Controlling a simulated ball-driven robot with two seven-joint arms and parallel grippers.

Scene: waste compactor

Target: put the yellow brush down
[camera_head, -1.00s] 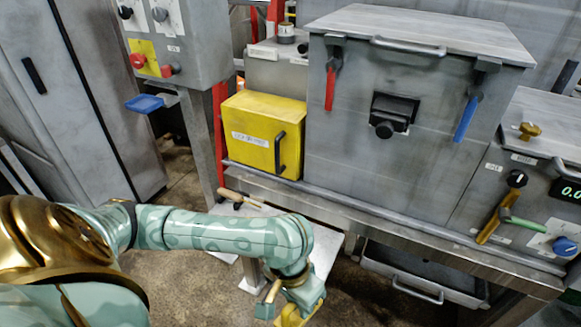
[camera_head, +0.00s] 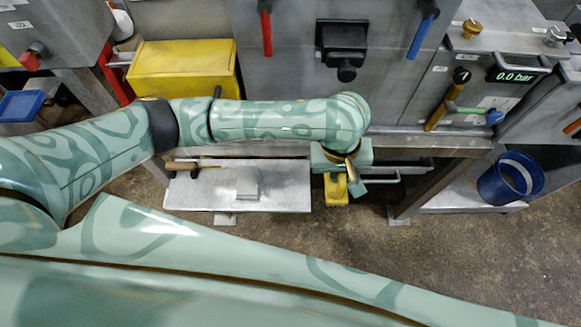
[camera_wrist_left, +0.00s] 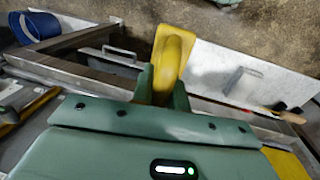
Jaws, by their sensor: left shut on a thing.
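My left gripper (camera_head: 341,172) points down and is shut on the yellow brush (camera_head: 336,190), just right of a low pale metal bench. In the left wrist view the yellow brush (camera_wrist_left: 173,58) sticks out between the two green fingers of the left gripper (camera_wrist_left: 162,86). Its lower side and any bristles are hidden. I cannot tell how high it is above the bench or floor. My right gripper is not in view.
A yellow box (camera_head: 183,68) is behind my arm. A blue bucket (camera_head: 490,186) stands right on a low shelf. Concrete floor lies in front.

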